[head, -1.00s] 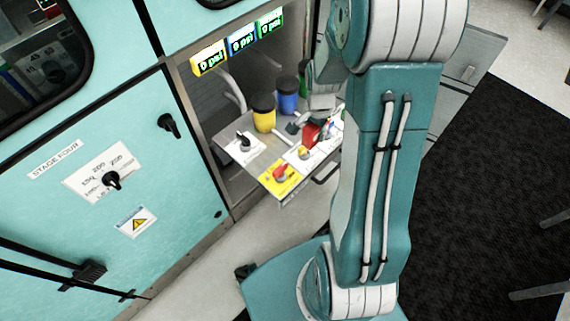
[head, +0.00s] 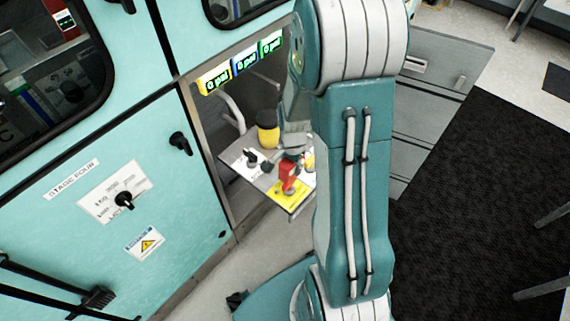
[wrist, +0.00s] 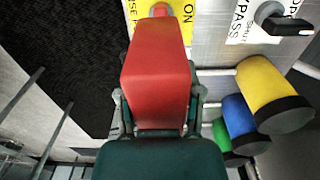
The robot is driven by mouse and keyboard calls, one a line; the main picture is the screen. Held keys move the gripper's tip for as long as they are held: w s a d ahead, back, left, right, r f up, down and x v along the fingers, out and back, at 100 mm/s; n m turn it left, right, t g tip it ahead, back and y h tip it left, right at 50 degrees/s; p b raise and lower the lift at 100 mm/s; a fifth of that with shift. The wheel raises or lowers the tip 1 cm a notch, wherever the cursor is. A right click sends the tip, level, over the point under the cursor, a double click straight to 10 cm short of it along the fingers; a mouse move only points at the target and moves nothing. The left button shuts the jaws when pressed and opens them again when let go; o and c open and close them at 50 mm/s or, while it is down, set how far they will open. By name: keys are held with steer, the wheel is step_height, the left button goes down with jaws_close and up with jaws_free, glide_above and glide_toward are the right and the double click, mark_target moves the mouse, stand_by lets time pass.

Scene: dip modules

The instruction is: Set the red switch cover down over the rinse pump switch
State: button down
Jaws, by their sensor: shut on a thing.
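The red switch cover (wrist: 157,75) is a boxy red piece between the two fingers of my gripper (wrist: 158,100) in the wrist view. My gripper is shut on it. In the head view the red cover (head: 288,177) stands over the yellow plate (head: 292,199). The wrist view shows the yellow plate (wrist: 177,38) past the cover's far end, its lettering partly covered. A small part of the red rinse pump switch (wrist: 160,9) shows just beyond the cover; the rest is hidden. I cannot tell whether the cover touches the switch or plate.
A black bypass knob (wrist: 286,25) sits on a white plate to the right. Yellow (wrist: 268,85), blue (wrist: 243,118) and green (wrist: 222,134) capped containers stand beside the panel. In the head view my arm hides the panel's right side.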

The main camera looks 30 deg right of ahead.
mark_target(289, 185)
steer(key=shift+d+f, duration=0.3)
steer(key=shift+d, duration=0.25)
steer(key=shift+d+f, duration=0.1)
steer(key=shift+f, duration=0.15)
steer(key=a, duration=0.1)
steer(key=a+f, duration=0.1)
steer(key=a, duration=0.1)
steer(key=shift+a+f, duration=0.2)
steer(key=shift+a, duration=0.1)
steer(key=shift+d+f, duration=0.1)
steer(key=shift+f, duration=0.1)
steer(key=shift+d+f, duration=0.4)
steer(key=shift+d, duration=0.2)
steer(key=shift+d+f, duration=0.35)
steer(key=shift+d, duration=0.2)
steer(key=shift+f, duration=0.2)
steer(key=shift+a+f, duration=0.55)
steer(key=shift+a, duration=0.15)
steer(key=shift+a+f, duration=0.1)
steer(key=shift+f, duration=0.15)
steer(key=shift+d+f, duration=0.25)
steer(key=shift+f, duration=0.25)
steer(key=shift+d+f, duration=0.2)
steer(key=shift+f, duration=0.55)
steer(key=shift+a+f, duration=0.2)
